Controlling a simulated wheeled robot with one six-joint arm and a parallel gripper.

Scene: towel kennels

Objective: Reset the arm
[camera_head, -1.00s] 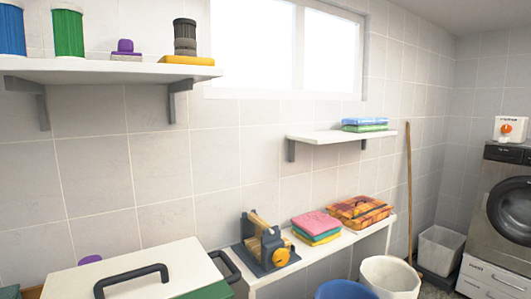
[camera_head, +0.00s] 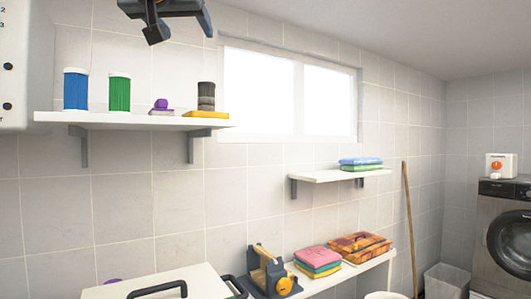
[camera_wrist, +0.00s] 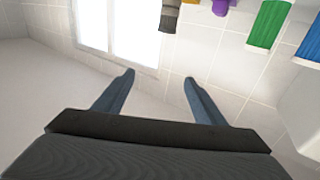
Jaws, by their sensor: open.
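My gripper (camera_head: 180,22) shows at the top of the head view, dark grey, above the left wall shelf and apart from it. In the wrist view my gripper (camera_wrist: 160,80) has its two fingers spread wide with nothing between them. Behind the fingers are tiled wall and the bright window (camera_wrist: 118,30). The rest of my arm is out of the head view.
The left shelf (camera_head: 130,121) holds a blue container (camera_head: 75,90), a green container (camera_head: 119,92), a purple item (camera_head: 161,104) and a dark stack (camera_head: 206,96). Folded towels (camera_head: 318,258) lie on a low shelf. A washing machine (camera_head: 505,235) stands at right.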

